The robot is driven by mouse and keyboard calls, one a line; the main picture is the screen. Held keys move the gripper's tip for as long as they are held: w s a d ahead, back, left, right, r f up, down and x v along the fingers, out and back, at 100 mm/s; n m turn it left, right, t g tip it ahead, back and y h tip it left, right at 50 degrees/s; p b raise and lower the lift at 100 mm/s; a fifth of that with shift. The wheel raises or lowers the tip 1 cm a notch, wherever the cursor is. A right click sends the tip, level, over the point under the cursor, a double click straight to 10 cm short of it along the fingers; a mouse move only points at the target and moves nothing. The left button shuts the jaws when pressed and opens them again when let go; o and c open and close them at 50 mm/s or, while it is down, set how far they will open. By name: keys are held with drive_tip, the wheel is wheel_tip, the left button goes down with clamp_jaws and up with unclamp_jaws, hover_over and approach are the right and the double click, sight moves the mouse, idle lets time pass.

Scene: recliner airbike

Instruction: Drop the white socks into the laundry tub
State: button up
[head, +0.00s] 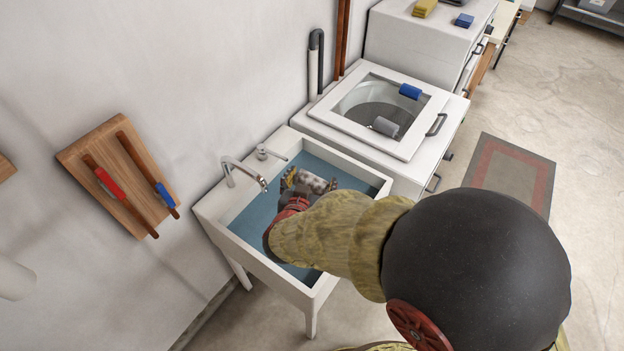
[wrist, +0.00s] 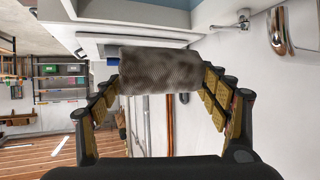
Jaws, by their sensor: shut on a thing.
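The socks are a pale, mottled roll (head: 312,182), seen close up as a grey-brown textured roll in the wrist view (wrist: 160,76). My gripper (head: 311,184) is shut on the roll, with one finger at each end of it; both fingers also show in the wrist view (wrist: 160,82). The laundry tub (head: 217,232) is white outside with a blue inside, standing against the wall. In the head view my gripper and the roll appear over the tub's opening. Their height above its bottom is hard to tell. My arm hides the tub's near right part.
A tap (head: 243,172) rises at the tub's wall side, close to my gripper. A wooden board (head: 110,180) hangs on the wall.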

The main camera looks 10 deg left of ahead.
drive_tip(key=shift+r, duration=0.1)
drive_tip(key=o, duration=1.1)
drive_tip(key=shift+o, duration=0.2)
drive_tip(key=v, duration=1.2)
